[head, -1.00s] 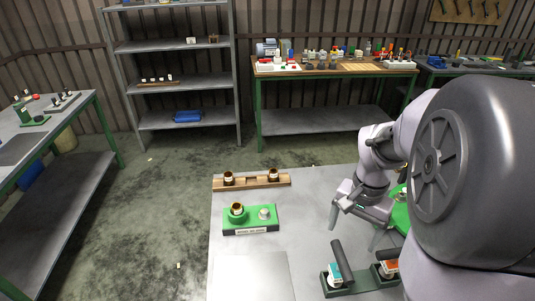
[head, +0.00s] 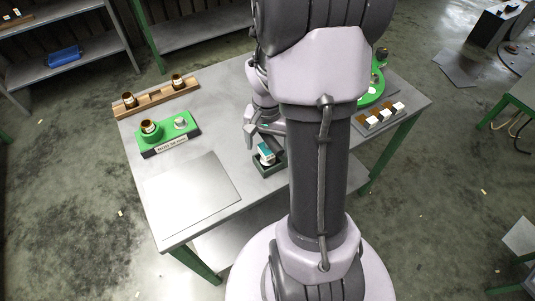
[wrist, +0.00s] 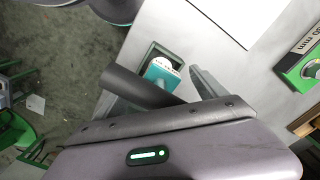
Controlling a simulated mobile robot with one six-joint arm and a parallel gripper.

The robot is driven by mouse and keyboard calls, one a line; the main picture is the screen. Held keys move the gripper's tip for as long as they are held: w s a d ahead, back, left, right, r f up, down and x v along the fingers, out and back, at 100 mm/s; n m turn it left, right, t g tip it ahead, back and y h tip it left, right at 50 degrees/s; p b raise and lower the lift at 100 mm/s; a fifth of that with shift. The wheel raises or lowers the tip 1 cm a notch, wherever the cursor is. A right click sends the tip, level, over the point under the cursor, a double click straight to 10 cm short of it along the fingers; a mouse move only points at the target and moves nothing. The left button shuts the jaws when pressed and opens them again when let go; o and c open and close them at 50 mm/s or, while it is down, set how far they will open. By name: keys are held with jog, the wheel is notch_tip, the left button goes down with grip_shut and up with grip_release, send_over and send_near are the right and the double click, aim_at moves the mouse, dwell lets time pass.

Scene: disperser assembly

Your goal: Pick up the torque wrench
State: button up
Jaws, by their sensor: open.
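The torque wrench seems to be the tool with a teal-and-white head (head: 266,153) in a small dark green holder on the table. It also shows in the wrist view (wrist: 163,72). A dark rounded bar (wrist: 140,86) crosses in front of it there; I cannot tell whether it is the wrench's handle or a finger. My gripper (head: 262,131) is open, pointing down just above and behind the holder. A slim grey finger shows right of the teal head in the wrist view. I see no grip on the wrench. My arm hides the area right of the holder.
A green block (head: 168,136) with a brass-coloured cup and a silver knob stands left. Behind it is a wooden rack (head: 155,99) with two cups. A bare metal plate (head: 192,190) lies at front left. White-topped blocks (head: 381,116) stand at the right.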

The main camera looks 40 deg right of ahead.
jog(key=shift+f, duration=0.55)
jog(key=shift+r, duration=0.15)
jog(key=shift+c, duration=0.6)
grip_shut()
jog(key=shift+r, duration=0.1)
